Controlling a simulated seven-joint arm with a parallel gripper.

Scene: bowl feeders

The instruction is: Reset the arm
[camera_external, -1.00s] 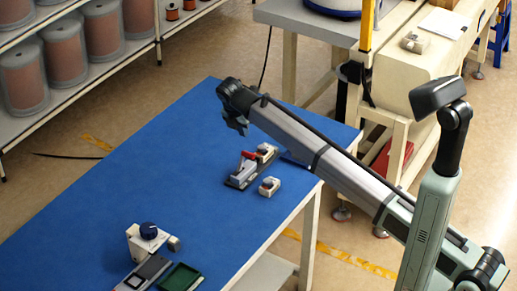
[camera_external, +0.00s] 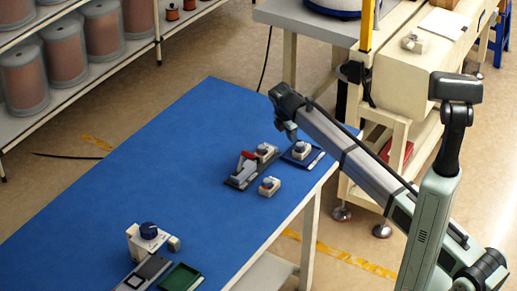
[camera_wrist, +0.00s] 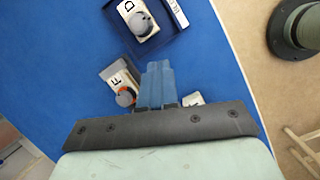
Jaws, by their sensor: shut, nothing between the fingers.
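My gripper (camera_external: 291,135) is shut and empty, held above the right part of the blue table, close to a blue tray in the picture. In the wrist view its closed fingers (camera_wrist: 157,70) point up the picture, apart from the blocks in view. My arm reaches in from the lower right.
The blue tray (camera_external: 316,161) holds a block, marked D (camera_wrist: 140,20) in the wrist view. A red-handled fixture (camera_external: 240,182) and a loose block (camera_external: 269,187) stand nearby. A dialled device (camera_external: 146,243) and green tray (camera_external: 181,278) are at the front. The table's middle (camera_external: 160,170) is clear.

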